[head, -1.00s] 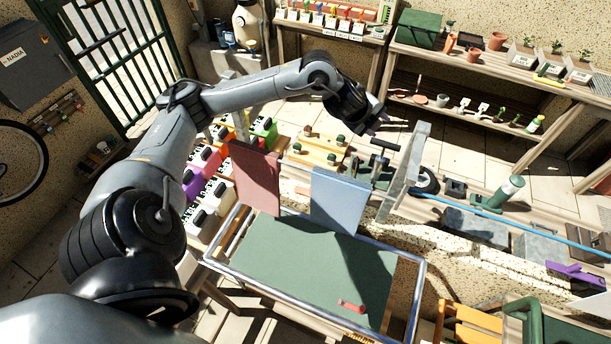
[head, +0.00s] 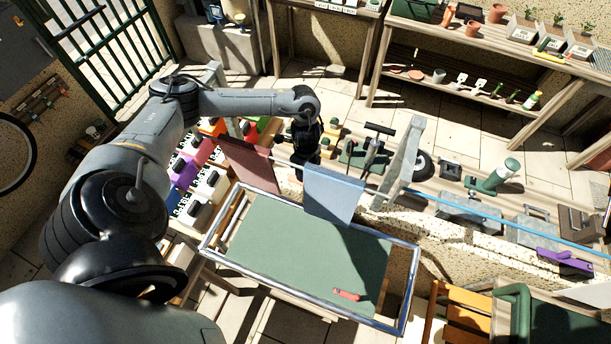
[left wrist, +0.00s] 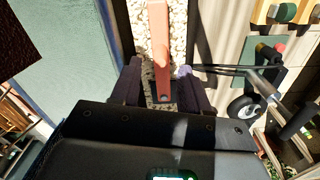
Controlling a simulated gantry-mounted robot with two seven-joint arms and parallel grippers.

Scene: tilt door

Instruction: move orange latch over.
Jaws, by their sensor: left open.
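My left gripper (head: 300,172) reaches down behind the gap between a red panel (head: 248,165) and a blue panel (head: 332,193). In the left wrist view, its open dark fingers (left wrist: 160,85) stand on either side of an orange-red bar (left wrist: 158,35), which looks like the orange latch. The bar runs away from between the fingers, over a pebbly strip. Whether the fingers touch it I cannot tell. In the head view the arm and panels mostly hide this bar. My right gripper is not in view.
A green board (head: 300,255) in a metal frame lies in front, with a small red piece (head: 346,294) on it. A grey upright plate (head: 402,165) and a black wheel (head: 424,166) stand to the right. Several coloured containers (head: 205,185) stand left of the panels.

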